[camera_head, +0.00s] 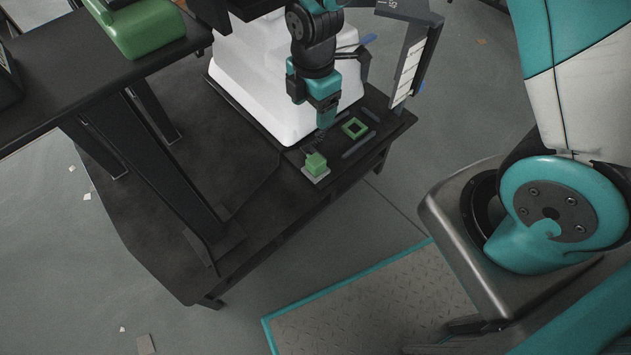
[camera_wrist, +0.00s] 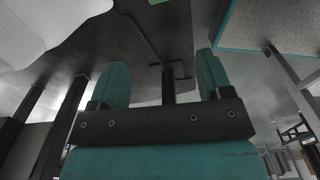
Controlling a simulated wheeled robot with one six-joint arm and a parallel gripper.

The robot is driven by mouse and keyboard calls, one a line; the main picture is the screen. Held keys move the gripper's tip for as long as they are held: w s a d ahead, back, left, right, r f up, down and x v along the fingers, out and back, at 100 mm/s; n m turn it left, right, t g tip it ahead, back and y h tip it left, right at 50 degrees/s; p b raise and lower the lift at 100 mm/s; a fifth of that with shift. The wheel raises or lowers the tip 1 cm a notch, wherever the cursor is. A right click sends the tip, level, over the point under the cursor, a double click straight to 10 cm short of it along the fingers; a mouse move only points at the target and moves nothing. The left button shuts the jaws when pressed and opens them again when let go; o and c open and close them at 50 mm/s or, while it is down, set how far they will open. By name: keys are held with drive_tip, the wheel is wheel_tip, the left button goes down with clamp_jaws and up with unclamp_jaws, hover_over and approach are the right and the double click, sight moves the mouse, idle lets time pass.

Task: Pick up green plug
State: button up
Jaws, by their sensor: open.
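The green plug (camera_head: 316,163) is a small block on a light grey square pad near the front corner of the low dark table, in the head view. My gripper (camera_head: 326,118), teal and pointing down, is above the table, behind the plug and apart from it. In the wrist view my gripper (camera_wrist: 166,58) shows two teal fingers spread wide with nothing between them. A sliver of green (camera_wrist: 155,2) shows at the top edge there; I cannot tell whether it is the plug.
A green square frame (camera_head: 355,128) lies on the low table (camera_head: 286,157), right of the gripper. A white stepped housing (camera_head: 262,75) stands close behind. A dark upper table (camera_head: 60,85) bears a green case (camera_head: 140,27) at left. A teal-edged floor plate (camera_head: 370,305) is in front.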

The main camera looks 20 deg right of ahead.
drive_tip(key=b, duration=0.6)
approach(316, 160)
drive_tip(key=shift+n, duration=0.4)
drive_tip(key=f, duration=0.5)
drive_tip(key=shift+a+f, duration=0.25)
drive_tip(key=shift+a, duration=0.1)
drive_tip(key=f+b, duration=0.2)
drive_tip(key=f, duration=0.1)
drive_tip(key=f+b, duration=0.2)
drive_tip(key=shift+d+f, duration=0.2)
drive_tip(key=shift+d, duration=0.05)
drive_tip(key=shift+r, duration=0.1)
drive_tip(key=c, duration=1)
